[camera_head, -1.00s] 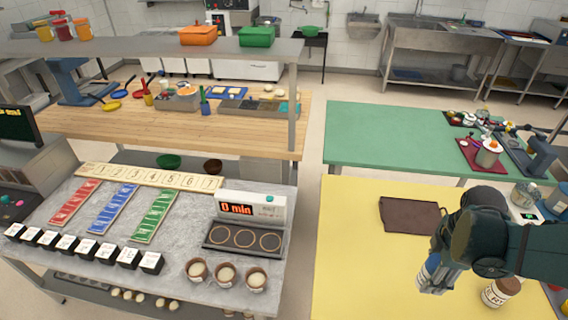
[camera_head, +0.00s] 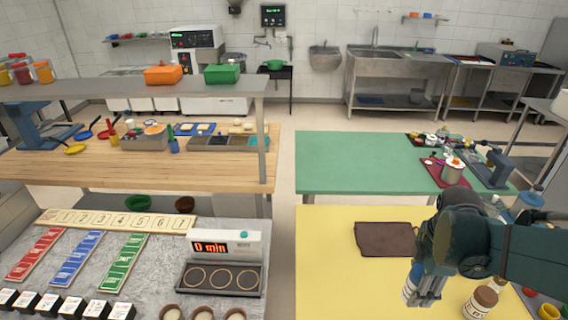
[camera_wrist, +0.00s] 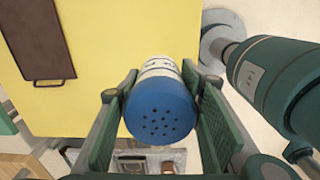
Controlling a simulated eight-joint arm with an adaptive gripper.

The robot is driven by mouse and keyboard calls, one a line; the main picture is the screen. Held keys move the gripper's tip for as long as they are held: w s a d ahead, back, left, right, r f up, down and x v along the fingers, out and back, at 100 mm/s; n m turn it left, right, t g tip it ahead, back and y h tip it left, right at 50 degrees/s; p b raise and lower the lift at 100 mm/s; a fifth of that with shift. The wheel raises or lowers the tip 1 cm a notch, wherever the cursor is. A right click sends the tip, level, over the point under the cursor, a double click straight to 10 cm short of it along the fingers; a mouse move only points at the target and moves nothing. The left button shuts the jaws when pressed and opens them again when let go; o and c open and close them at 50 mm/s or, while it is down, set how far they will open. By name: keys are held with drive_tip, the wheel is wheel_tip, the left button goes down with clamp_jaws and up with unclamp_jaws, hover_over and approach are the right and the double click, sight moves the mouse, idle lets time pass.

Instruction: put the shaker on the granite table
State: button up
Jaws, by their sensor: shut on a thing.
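My gripper (camera_head: 428,288) is over the right part of the yellow table (camera_head: 325,270). It is shut on the shaker (camera_wrist: 160,105), which has a blue top with several holes and a white, printed body. In the wrist view the shaker sits between both fingers. In the head view the shaker (camera_head: 409,288) shows partly beside the fingers. The granite table (camera_head: 150,262) is grey and stands at the lower left, apart from my gripper, across a floor gap.
The granite table holds a timer unit (camera_head: 225,246), a numbered board (camera_head: 118,222), coloured strips (camera_head: 78,258), black-sided blocks (camera_head: 72,306) and cups (camera_head: 235,314). A brown board (camera_head: 385,238) lies on the yellow table. A brown-lidded jar (camera_head: 482,300) stands near my arm.

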drive_tip(key=shift+w+a+r, duration=0.3)
drive_tip(key=shift+w, duration=0.3)
drive_tip(key=w+a+r+n, duration=0.1)
drive_tip(key=w+a, duration=0.8)
drive_tip(key=a, duration=0.2)
drive_tip(key=w+a+r+n+p, duration=0.1)
drive_tip(key=w+a+r, duration=0.1)
drive_tip(key=w+a, duration=0.8)
drive_tip(key=w+a+r+n, duration=0.1)
drive_tip(key=w+a, duration=0.6)
drive_tip(key=a, duration=0.6)
drive_tip(key=a+f+n+p, duration=0.1)
drive_tip(key=a+f+n, duration=0.1)
drive_tip(key=a, duration=2.7)
drive_tip(key=s+a+f+n, duration=0.1)
drive_tip(key=s+a, duration=0.2)
drive_tip(key=a, duration=0.7)
drive_tip(key=s+a+f, duration=0.1)
drive_tip(key=s+a, duration=0.2)
drive_tip(key=a, duration=0.7)
drive_tip(key=shift+d+f+p, duration=0.2)
drive_tip(key=shift+f+p, duration=0.1)
drive_tip(key=shift+f, duration=2.35)
